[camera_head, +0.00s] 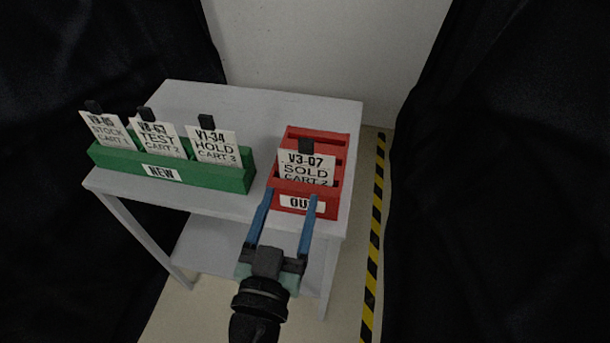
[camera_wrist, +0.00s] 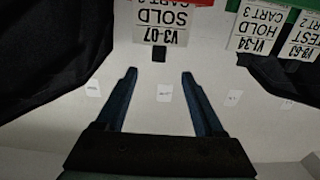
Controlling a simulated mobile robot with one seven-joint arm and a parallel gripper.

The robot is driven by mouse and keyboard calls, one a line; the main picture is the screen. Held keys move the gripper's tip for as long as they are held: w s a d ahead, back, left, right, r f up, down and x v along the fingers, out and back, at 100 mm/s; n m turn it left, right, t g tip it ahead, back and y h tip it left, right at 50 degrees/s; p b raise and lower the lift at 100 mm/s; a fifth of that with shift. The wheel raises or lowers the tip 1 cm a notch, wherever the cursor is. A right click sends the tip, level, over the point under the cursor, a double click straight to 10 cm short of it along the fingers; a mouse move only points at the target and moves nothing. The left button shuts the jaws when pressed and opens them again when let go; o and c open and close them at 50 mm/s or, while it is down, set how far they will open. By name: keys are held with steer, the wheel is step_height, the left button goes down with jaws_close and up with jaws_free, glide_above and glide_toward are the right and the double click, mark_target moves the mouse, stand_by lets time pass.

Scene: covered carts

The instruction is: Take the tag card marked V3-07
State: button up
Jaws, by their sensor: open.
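The tag card marked V3-07 (camera_head: 306,168) is white, reads SOLD CART 2 and has a black tab on top. It stands in the red tray labelled OUT (camera_head: 278,184) on the grey table. In the wrist view the card (camera_wrist: 165,20) appears upside down near the top, beyond the fingertips. My gripper (camera_head: 291,194) is open and empty, with its blue fingers in front of the red tray. In the wrist view the gripper (camera_wrist: 159,72) shows nothing between its fingers, and the card's black tab lies just past them. The card's lower edge is hidden in the tray.
A green tray labelled NEW (camera_head: 215,178) stands left on the table (camera_head: 185,96), holding cards V1-34 (camera_head: 213,146), a TEST card (camera_head: 158,139) and a STOCK card (camera_head: 106,129). Black curtains hang on both sides. A yellow-black floor stripe (camera_head: 376,225) runs right of the table.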

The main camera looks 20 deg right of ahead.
mark_target(306, 151)
steer(key=p+x, duration=0.2)
steer(key=x, duration=0.4)
steer(key=shift+w+d, duration=0.1)
steer(key=shift+d, duration=0.1)
steer(key=shift+p+x, duration=0.8)
steer(key=shift+x, duration=2.3)
steer(key=shift+f, duration=0.1)
jaws_close()
